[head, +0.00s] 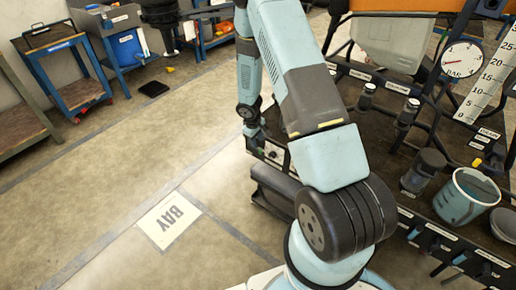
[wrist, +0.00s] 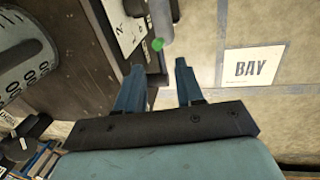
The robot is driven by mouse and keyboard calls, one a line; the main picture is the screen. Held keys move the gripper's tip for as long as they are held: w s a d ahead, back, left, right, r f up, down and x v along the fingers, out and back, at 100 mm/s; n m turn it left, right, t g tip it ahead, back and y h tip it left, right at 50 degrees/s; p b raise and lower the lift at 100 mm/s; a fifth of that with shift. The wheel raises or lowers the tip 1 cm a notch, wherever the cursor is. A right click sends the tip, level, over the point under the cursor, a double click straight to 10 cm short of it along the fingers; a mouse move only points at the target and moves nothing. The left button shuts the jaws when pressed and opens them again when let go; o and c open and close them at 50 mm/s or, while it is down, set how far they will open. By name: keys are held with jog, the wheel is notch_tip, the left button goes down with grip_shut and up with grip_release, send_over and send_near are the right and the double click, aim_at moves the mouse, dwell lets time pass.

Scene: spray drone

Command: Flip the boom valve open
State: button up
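In the wrist view a pale grey rod (wrist: 161,18) with a green end (wrist: 157,44) sticks out by the edge of the drone's dark panel (wrist: 85,60). It may be the boom valve's lever; I cannot tell for sure. A white marked plate (wrist: 126,22) lies just left of it. My gripper (wrist: 160,67) is open and empty, and the green end appears just beyond the gap between its fingertips. In the head view a white plate (head: 273,153) shows on the drone's near left side, below my wrist. My fingers are not clear there.
The drone frame (head: 390,95) fills the right, with a gauge (head: 462,59), a ruler and a blue bucket (head: 467,197). A BAY floor sign (head: 170,219) lies left of it, also in the wrist view (wrist: 252,68). The floor between drone and benches is mostly clear.

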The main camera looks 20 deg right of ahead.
jog(key=shift+w+d+f, duration=0.1)
jog(key=shift+d+f, duration=0.05)
jog(key=shift+f, duration=0.85)
jog(key=shift+w+d+f, duration=0.1)
jog(key=shift+d+f, duration=0.1)
jog(key=shift+f, duration=0.75)
jog(key=shift+w+d+f, duration=0.1)
jog(key=shift+d+f, duration=0.05)
jog(key=shift+f, duration=0.85)
jog(key=shift+c, duration=0.3)
grip_shut()
